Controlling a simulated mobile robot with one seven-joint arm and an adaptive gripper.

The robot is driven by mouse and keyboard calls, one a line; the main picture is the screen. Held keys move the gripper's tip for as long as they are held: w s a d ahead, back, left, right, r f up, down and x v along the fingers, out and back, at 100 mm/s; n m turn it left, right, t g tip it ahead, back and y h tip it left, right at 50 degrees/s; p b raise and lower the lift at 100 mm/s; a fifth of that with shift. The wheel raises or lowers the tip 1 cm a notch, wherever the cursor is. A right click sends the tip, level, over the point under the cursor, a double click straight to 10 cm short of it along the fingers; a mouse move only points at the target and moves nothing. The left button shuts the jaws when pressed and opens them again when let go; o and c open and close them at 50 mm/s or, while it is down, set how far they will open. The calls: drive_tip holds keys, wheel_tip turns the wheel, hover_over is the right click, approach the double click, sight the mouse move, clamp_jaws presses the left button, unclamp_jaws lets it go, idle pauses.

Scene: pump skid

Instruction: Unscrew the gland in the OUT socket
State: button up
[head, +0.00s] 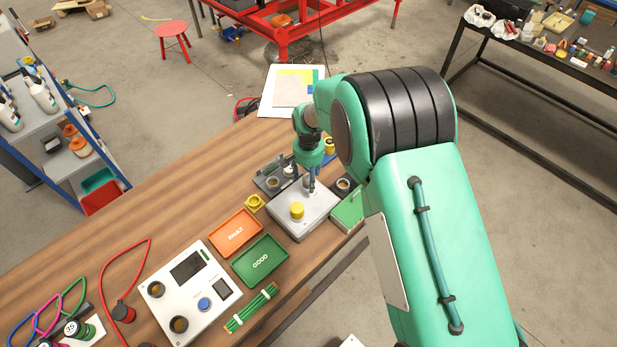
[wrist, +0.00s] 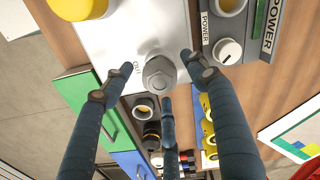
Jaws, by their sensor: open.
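The grey hex gland (wrist: 160,75) sits upright on the pale box, beside the OUT label, in the wrist view. The pale box (head: 288,224) stands on the wooden bench, with a yellow round cap (head: 297,210) on its top; the cap also shows at the upper left of the wrist view (wrist: 78,6). My gripper (head: 312,186) is over the far part of the box. In the wrist view its three dark fingers (wrist: 155,86) are spread around the gland, with visible gaps on each side. In the head view my fingers mostly hide the gland.
A dark POWER unit (head: 271,178) with a white knob is close beside the box. A green-lidded container (head: 349,211) is on its other side. An orange FAULT tray (head: 236,233), a green GOOD tray (head: 261,260) and a white tester (head: 187,291) stand nearer on the bench.

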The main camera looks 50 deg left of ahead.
drive_tip(key=m, duration=0.3)
drive_tip(key=shift+m, duration=0.4)
drive_tip(key=c, duration=1.2)
drive_tip(key=n, duration=0.4)
drive_tip(key=shift+b, duration=0.3)
drive_tip(key=shift+n, duration=0.3)
drive_tip(key=shift+n, duration=2.3)
